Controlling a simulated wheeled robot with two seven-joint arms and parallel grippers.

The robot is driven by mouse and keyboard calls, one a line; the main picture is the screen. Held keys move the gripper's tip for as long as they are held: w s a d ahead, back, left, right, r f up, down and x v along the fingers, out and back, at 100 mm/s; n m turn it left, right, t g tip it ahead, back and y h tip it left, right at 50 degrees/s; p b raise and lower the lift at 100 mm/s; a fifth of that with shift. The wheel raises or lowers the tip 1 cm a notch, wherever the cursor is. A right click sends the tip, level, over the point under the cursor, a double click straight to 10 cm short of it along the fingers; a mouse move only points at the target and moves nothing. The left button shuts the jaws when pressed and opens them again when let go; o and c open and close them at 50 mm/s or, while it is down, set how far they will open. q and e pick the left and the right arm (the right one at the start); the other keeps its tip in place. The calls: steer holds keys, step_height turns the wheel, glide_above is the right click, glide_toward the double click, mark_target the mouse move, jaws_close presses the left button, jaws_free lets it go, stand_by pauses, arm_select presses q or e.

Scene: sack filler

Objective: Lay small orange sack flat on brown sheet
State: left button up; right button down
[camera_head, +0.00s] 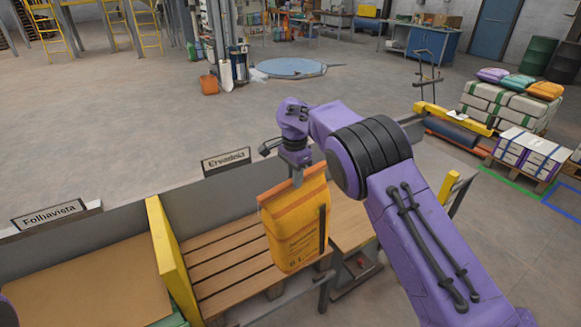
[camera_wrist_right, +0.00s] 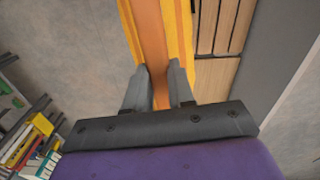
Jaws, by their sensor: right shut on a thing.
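The small orange sack (camera_head: 297,227) hangs upright from my right gripper (camera_head: 297,178), in front of the slatted wooden pallet's right end. My right gripper is shut on the sack's top edge. In the right wrist view the sack (camera_wrist_right: 158,35) runs away between the two fingers of the gripper (camera_wrist_right: 158,88).
A yellow divider (camera_head: 172,262) stands between the brown sheet and the slatted pallet (camera_head: 225,262). A grey back wall with signs (camera_head: 226,160) runs behind both bays. A green item (camera_head: 172,321) shows at the sheet's near right corner. The pallet's slats are bare.

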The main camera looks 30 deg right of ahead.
steer(key=s+d, duration=0.2)
steer(key=s, duration=2.3)
steer(key=shift+s+r, duration=0.15)
steer(key=shift+s, duration=0.05)
